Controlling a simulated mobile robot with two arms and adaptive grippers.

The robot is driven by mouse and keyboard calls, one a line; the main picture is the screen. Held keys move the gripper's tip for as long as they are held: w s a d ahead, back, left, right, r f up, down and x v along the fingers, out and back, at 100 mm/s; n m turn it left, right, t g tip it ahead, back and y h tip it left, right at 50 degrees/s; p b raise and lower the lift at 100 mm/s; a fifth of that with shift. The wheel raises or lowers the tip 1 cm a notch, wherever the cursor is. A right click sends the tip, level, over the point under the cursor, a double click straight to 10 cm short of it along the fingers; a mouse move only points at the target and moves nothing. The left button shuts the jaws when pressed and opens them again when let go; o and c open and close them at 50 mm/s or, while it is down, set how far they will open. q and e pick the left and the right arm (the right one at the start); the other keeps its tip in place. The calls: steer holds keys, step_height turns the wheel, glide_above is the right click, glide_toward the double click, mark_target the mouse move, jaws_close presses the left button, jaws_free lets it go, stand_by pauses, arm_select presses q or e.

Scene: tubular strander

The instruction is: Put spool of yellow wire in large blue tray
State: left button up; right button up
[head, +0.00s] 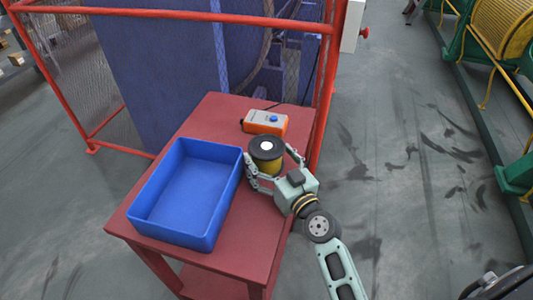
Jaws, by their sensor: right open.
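The spool of yellow wire (267,163) stands upright on the red table, just right of the large blue tray. It has a black top flange with a white centre, and yellow wire shows below it. The large blue tray (187,236) lies on the left part of the table and is empty. My right gripper (264,169) is open, with its fingers on either side of the spool. Whether the fingers touch the spool cannot be told. My left gripper is not in view.
An orange and grey control box (265,122) with a blue button sits behind the spool on the red table (228,108). A red-framed mesh fence (214,15) stands behind the table. Green and yellow machinery (500,35) is at the far right. The floor right of the table is clear.

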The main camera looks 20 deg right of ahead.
steer(key=shift+c, duration=0.6)
steer(key=c, duration=1.5)
steer(key=shift+r, duration=0.1)
steer(key=shift+c, duration=0.7)
steer(key=shift+r, duration=0.5)
steer(key=r, duration=0.1)
steer(key=r+p, duration=0.1)
steer(key=r, duration=0.1)
steer(key=shift+d+r+p, duration=0.2)
steer(key=shift+r+p, duration=0.1)
steer(key=s+d+r+b, duration=0.1)
steer(key=s+d+r, duration=0.5)
steer(key=d, duration=0.4)
steer(key=h, duration=0.1)
glide_toward(271, 149)
steer(key=s+d+r, duration=0.2)
steer(key=d+r, duration=0.1)
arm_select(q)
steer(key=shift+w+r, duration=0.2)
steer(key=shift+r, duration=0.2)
arm_select(e)
steer(key=s+a+m+h, duration=0.2)
steer(key=s+a, duration=0.1)
steer(key=s, duration=0.5)
